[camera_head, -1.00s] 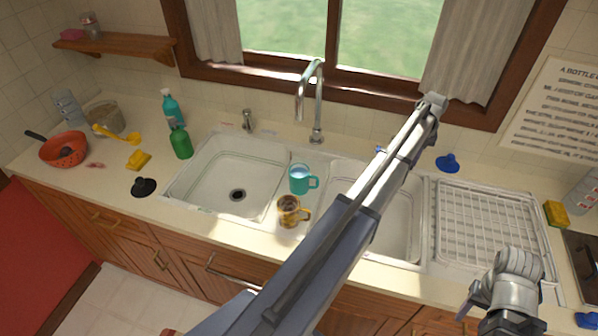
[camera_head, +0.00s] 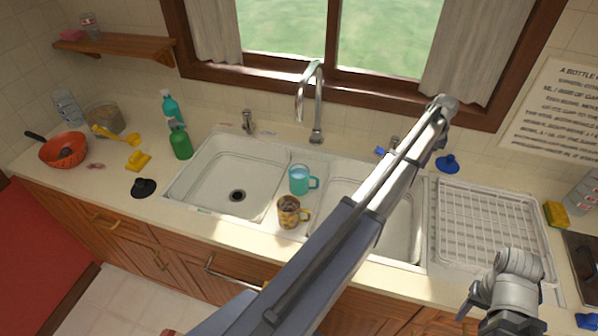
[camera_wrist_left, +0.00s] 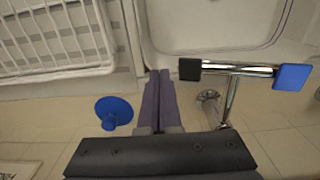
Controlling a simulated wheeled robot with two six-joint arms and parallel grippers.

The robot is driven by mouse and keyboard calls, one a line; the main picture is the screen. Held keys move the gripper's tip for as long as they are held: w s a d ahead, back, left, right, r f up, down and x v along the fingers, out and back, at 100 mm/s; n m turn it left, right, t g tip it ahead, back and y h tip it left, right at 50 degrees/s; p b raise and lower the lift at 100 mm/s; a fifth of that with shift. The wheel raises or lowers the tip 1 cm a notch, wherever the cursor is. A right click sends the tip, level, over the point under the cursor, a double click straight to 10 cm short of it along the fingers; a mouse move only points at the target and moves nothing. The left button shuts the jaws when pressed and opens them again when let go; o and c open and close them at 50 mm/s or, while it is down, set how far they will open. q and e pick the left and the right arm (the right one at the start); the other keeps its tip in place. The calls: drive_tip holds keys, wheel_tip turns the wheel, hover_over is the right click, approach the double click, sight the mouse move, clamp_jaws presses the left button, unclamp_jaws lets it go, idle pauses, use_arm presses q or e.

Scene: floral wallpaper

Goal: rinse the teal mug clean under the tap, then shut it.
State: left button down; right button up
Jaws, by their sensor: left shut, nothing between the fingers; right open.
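The teal mug (camera_head: 299,181) stands upright on the divider between the two basins, with pale blue inside it. The chrome tap (camera_head: 318,105) arches behind the sink; no stream shows under its spout. A tap handle with a blue end (camera_head: 380,151) is partly behind my left arm. In the left wrist view this handle (camera_wrist_left: 238,69) is a chrome bar with one black and one blue end. My left gripper (camera_wrist_left: 160,100) is shut and empty beside the black end; my arm hides it in the head view. My right gripper (camera_head: 467,303) is open and empty near the counter's right front.
A patterned yellow-brown mug (camera_head: 289,213) stands in front of the teal mug. A blue stopper (camera_head: 448,164) lies behind the white drying rack (camera_head: 487,187). Green (camera_head: 181,142) and teal (camera_head: 170,108) bottles stand left of the sink. The left basin (camera_head: 215,185) is empty.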

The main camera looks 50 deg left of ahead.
use_arm(q)
wheel_tip(320, 180, up, 7)
drive_tip(key=p, duration=0.7)
idle(0.3)
drive_tip(key=s+d+f+m+b, duration=0.2)
drive_tip(key=s+d+m, duration=0.1)
drive_tip(key=s+d, duration=0.5)
drive_tip(key=s+d+f+m+b, duration=0.3)
drive_tip(key=s+d, duration=0.5)
drive_tip(key=s, duration=0.7)
drive_tip(key=s+d+f+m+y+b, duration=0.1)
drive_tip(key=s+d+m, duration=0.3)
drive_tip(key=s+d, duration=0.4)
drive_tip(key=s+f+b, duration=0.1)
drive_tip(key=s, duration=0.3)
drive_tip(key=shift+d+f, duration=0.15)
drive_tip(key=shift+d, duration=0.15)
